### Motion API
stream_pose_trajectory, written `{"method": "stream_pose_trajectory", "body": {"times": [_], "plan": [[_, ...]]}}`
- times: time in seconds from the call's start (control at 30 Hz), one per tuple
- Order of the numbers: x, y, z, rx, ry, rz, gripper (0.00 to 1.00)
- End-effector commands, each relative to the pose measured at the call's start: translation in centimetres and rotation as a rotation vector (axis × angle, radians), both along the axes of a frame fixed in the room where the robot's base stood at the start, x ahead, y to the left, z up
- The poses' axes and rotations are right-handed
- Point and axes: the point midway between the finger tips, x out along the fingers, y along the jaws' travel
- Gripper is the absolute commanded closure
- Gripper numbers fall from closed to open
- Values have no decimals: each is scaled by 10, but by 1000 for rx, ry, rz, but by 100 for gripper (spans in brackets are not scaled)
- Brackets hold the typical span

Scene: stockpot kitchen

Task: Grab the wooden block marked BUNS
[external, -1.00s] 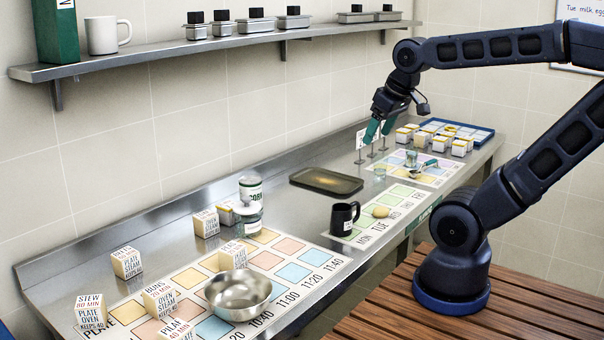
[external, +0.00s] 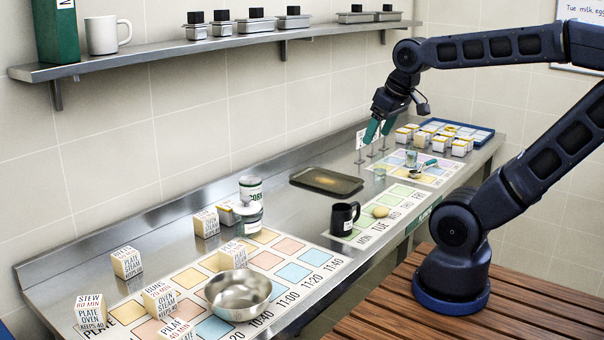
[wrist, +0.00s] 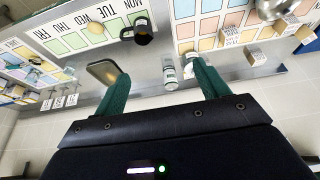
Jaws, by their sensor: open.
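The wooden block marked BUNS (external: 160,299) stands on the patterned chart at the lower left of the external view, just left of a steel bowl (external: 238,294). Its printed faces are cream, with more words below BUNS. My gripper (external: 378,133) is far from it, over the far right half of the counter near the back wall. Its two green fingers are spread apart with nothing between them, as the wrist view (wrist: 163,72) also shows. Several blocks appear at the upper right of the wrist view, but their labels are too small to tell which is BUNS.
Other marked blocks stand close by, including STEW (external: 90,312), PILAF (external: 176,331) and one behind the bowl (external: 232,256). Cans (external: 249,216), a black mug (external: 344,219) and a dark tray (external: 326,181) stand between my gripper and the blocks. A shelf (external: 215,43) runs above.

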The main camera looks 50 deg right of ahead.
Motion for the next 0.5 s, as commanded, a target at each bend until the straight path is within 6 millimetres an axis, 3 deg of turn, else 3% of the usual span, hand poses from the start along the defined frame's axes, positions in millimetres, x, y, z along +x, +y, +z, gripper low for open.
{"method": "stream_pose_trajectory", "body": {"times": [0.33,0.5], "plan": [[1,0,0,0,1,2,27],[17,8,5,-12,16,54,27]]}}
